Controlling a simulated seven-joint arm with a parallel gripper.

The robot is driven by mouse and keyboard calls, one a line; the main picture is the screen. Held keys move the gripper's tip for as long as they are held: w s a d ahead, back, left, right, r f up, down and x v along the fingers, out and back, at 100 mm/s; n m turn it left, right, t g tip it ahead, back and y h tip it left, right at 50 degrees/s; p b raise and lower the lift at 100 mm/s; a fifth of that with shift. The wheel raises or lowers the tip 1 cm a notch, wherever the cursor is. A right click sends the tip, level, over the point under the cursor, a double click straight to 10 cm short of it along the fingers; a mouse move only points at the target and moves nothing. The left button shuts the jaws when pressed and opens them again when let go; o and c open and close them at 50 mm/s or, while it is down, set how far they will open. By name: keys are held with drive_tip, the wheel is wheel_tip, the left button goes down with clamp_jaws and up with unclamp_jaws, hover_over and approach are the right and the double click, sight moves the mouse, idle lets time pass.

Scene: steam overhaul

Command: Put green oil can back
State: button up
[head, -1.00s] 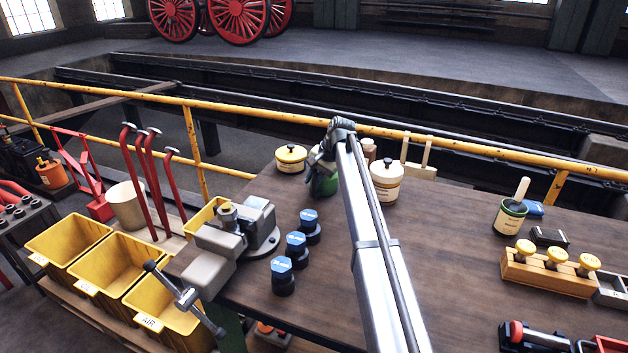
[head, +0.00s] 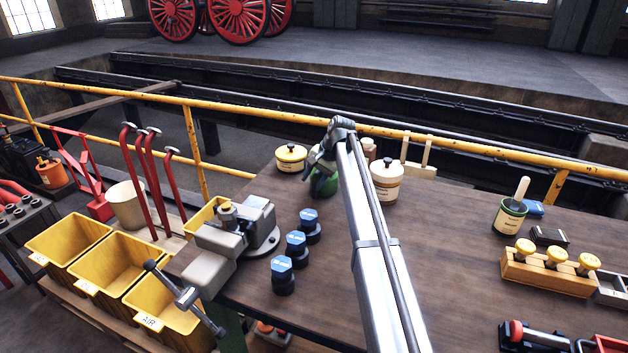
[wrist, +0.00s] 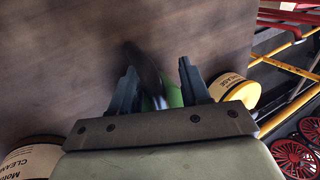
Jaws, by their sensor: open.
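The green oil can (head: 327,187) stands on the wooden bench behind my arm, between a yellow-topped tin and a cream tin. Much of it is hidden by my gripper (head: 316,170). In the wrist view the green oil can (wrist: 175,97) shows between and just beyond the two fingers, with a dark curved part rising from it. My gripper (wrist: 157,82) is open, its fingers on either side of the can. Whether either finger touches it I cannot tell.
The yellow-topped tin (head: 290,158) stands close on the left and the cream tin (head: 386,182) close on the right. Blue-capped pieces (head: 297,243) and a vise (head: 240,230) are at the left.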

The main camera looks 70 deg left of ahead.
drive_tip(key=v, duration=1.2)
drive_tip(key=shift+f, duration=0.1)
